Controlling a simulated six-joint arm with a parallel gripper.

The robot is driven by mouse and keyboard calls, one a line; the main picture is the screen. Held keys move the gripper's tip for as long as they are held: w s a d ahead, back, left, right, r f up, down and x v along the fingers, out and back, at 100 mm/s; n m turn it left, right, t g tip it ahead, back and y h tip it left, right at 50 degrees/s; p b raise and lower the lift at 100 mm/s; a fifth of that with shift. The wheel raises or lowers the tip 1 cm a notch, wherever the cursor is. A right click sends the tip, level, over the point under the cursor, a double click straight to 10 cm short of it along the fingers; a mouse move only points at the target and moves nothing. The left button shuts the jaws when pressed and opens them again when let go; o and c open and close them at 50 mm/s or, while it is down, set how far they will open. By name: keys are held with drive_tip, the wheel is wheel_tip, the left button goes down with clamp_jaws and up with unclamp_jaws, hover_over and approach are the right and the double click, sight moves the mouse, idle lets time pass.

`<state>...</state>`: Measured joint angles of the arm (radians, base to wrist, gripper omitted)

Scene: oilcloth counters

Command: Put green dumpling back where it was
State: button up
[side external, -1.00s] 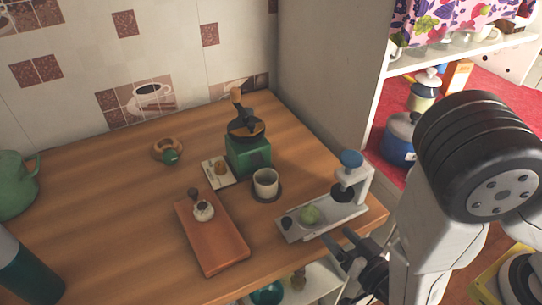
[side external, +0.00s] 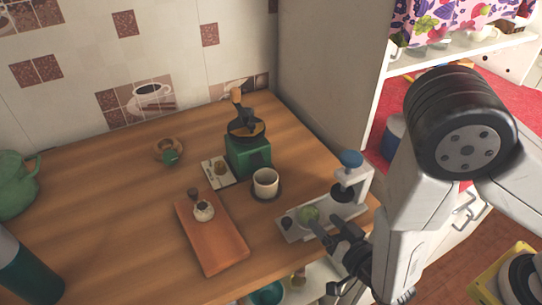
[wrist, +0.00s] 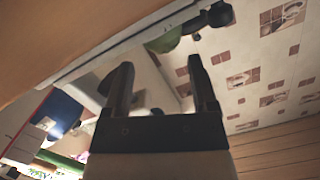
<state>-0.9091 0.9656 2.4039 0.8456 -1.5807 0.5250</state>
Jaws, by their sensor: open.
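I cannot tell whether a fingertip touches the dumpling.
A grey cup (side external: 265,182) on a dark saucer and a green grinder (side external: 248,157) stand behind. A reddish-brown board (side external: 216,248) with a small knobbed tool lies left. The counter's left middle is clear.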

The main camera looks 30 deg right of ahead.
sight(316, 213)
drive_tip(key=shift+w+a+f, duration=0.1)
drive_tip(key=shift+w+f, duration=0.05)
drive_tip(key=shift+w, duration=0.7)
drive_tip(key=shift+w+f, duration=0.1)
drive_tip(key=shift+w, duration=0.75)
drive_tip(key=c, duration=0.4)
